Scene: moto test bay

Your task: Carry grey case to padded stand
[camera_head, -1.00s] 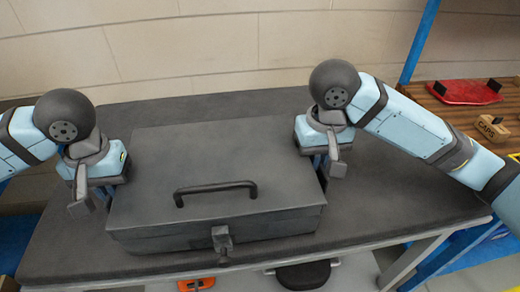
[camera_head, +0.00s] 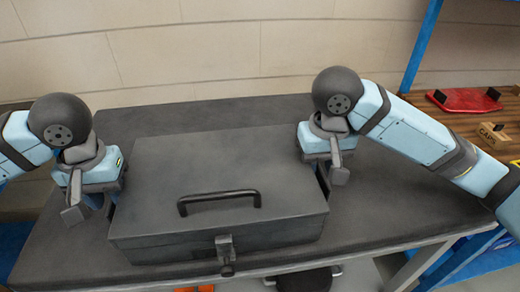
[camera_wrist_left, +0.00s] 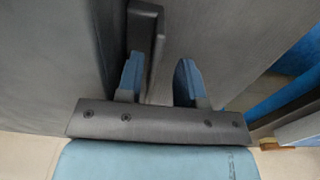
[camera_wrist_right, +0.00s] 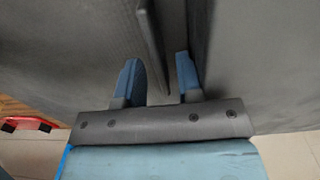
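The grey case (camera_head: 170,215) lies shut on a dark-topped bench, with a black handle on its lid and a latch in front. My left gripper (camera_head: 80,200) is at its left side; in the left wrist view its fingers (camera_wrist_left: 160,82) are apart, with a dark bracket-like side handle (camera_wrist_left: 147,25) reaching between them. My right gripper (camera_head: 335,175) is at its right side; in the right wrist view its fingers (camera_wrist_right: 158,80) are apart, with a thin dark plate (camera_wrist_right: 150,35) between them. Neither grips firmly that I can see. I cannot identify a padded stand.
The bench top (camera_head: 385,200) is clear to the right of the case and behind it. A wooden shelf at the right holds a red board (camera_head: 465,100) and a small tan block (camera_head: 493,134). A blue post (camera_head: 421,45) rises there. A tiled wall (camera_head: 200,50) stands behind.

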